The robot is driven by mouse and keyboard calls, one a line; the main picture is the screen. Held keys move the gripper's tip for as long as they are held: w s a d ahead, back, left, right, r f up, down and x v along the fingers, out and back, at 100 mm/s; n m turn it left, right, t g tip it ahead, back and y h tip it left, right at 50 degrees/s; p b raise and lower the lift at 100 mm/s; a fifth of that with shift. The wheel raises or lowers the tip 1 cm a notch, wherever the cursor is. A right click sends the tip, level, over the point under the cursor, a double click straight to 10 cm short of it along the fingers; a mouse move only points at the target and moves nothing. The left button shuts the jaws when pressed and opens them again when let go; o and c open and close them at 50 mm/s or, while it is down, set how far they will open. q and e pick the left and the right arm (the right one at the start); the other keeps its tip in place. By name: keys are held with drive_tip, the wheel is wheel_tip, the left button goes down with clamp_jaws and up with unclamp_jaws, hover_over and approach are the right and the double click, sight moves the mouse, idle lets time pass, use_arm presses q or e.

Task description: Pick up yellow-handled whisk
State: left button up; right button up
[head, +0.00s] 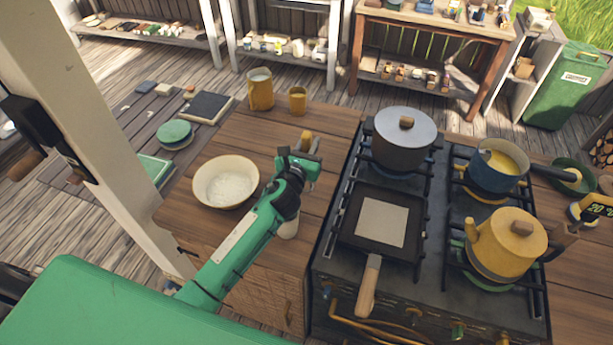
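A yellow handle-like piece (306,141), probably the yellow-handled whisk, shows at the far end of my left gripper (312,157). The gripper is over the wooden counter, right of the cream bowl and left of the stove. The rest of the whisk is hidden or too small to make out. The fingers are small and overlap the yellow piece, so I cannot tell whether they are closed on it. My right gripper is not in view.
A cream bowl (226,182) with white contents sits left of the gripper. Yellow cups (260,89) stand at the counter's back. The stove holds a grey lidded pot (403,138), a square pan (381,222), a blue pot (497,164) and a yellow kettle (506,244).

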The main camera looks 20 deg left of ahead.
use_arm(q)
drive_tip(key=shift+r, duration=0.1)
clamp_jaws()
drive_tip(key=shift+r, duration=0.5)
wheel_tip(320, 180, up, 19)
drive_tip(key=b, duration=0.1)
drive_tip(key=shift+o, duration=1.5)
unclamp_jaws()
drive_tip(key=c, duration=0.3)
drive_tip(key=shift+f, duration=0.1)
clamp_jaws()
